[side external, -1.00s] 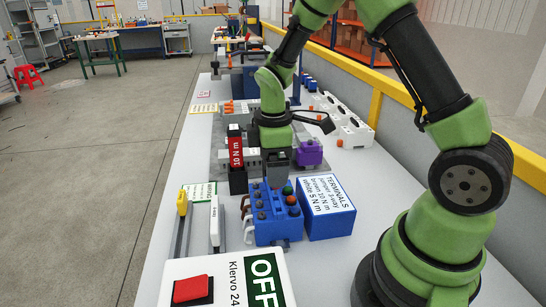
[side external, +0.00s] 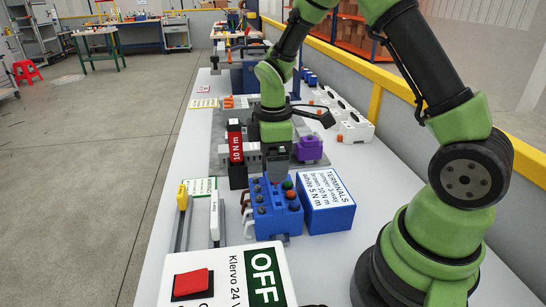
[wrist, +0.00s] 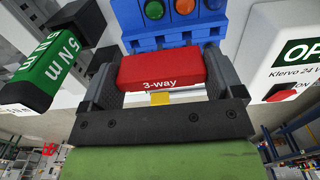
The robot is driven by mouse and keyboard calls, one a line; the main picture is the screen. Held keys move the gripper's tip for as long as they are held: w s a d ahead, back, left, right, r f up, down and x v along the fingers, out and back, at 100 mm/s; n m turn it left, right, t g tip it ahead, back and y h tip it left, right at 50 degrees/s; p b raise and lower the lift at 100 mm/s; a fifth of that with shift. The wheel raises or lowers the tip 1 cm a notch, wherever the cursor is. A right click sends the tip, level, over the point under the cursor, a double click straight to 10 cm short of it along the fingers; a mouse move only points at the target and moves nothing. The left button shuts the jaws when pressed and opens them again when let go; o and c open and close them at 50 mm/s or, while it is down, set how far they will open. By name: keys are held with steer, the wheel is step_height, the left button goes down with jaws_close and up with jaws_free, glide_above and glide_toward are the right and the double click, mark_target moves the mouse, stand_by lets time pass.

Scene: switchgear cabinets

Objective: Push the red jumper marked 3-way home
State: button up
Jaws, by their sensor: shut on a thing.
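The red jumper marked 3-way (wrist: 162,70) is held between the two fingers of my gripper (wrist: 160,85) in the wrist view. A blue terminal block with green and orange round buttons lies just beyond it in the wrist view (wrist: 145,40); whether the jumper touches it cannot be told. In the side view my gripper (side external: 277,172) points down at the back edge of the blue block (side external: 275,210). The jumper is hidden there by the fingers and block.
A blue box labelled TERMINALS (side external: 327,202) stands right of the block. A red 10 N m driver (side external: 236,150) stands close left of my gripper. A green 5 N m tool (wrist: 30,75) is left in the wrist view. The OFF switch box (side external: 225,275) is in front.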

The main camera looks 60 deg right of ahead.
steer(key=shift+f, duration=1.25)
stand_by(0.3)
steer(key=o, duration=0.9)
steer(key=shift+r, duration=0.1)
step_height(320, 180, up, 9)
steer(key=shift+r, duration=0.4)
